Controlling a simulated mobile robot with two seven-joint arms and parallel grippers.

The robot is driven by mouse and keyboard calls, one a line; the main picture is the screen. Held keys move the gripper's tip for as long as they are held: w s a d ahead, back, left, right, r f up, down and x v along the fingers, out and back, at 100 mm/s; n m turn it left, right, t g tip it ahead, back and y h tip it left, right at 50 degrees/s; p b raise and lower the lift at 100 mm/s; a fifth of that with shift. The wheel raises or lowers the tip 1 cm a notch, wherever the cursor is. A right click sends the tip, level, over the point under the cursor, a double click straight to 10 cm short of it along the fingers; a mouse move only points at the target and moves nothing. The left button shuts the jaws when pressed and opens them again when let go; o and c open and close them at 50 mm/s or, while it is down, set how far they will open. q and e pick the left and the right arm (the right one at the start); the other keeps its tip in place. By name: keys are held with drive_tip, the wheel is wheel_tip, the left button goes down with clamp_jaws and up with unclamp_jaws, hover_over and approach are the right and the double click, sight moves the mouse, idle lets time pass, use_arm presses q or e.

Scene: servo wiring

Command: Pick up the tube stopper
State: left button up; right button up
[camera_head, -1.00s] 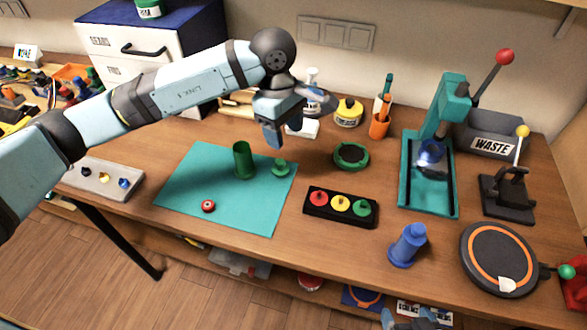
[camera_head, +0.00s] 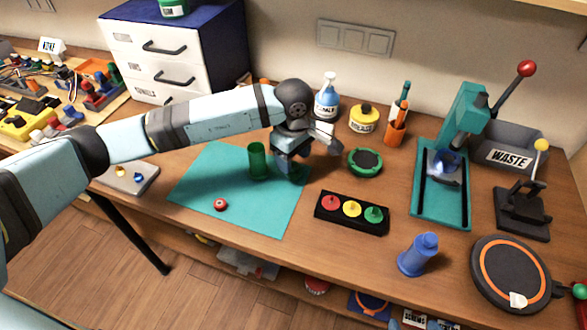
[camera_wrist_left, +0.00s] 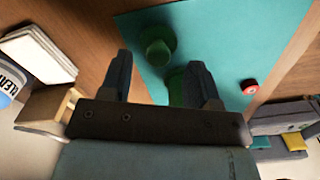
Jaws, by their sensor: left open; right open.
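The green stopper (camera_wrist_left: 157,46), a flanged disc with a raised knob, sits on the teal mat (camera_head: 235,212). In the left wrist view it lies beyond and between my two fingers. In the head view my left gripper mostly hides it. My left gripper (camera_head: 293,178) is open above the stopper, with its fingers (camera_wrist_left: 158,82) apart and nothing held. The green tube (camera_head: 258,161) stands upright on the mat just left of the gripper; in the left wrist view it is partly hidden behind the right-hand finger. My right gripper is not seen.
A small red round part (camera_head: 221,204) lies on the mat's front. A green round dish (camera_head: 365,162) and a black tray (camera_head: 350,212) with red, yellow and green parts stand to the right. Further right are a blue cylinder (camera_head: 418,255) and a teal press (camera_head: 445,185).

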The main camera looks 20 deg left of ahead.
sight(293, 164)
use_arm(q)
wheel_tip(293, 164, down, 3)
drive_tip(key=shift+w+f, duration=0.1)
drive_tip(key=shift+w, duration=0.05)
clamp_jaws()
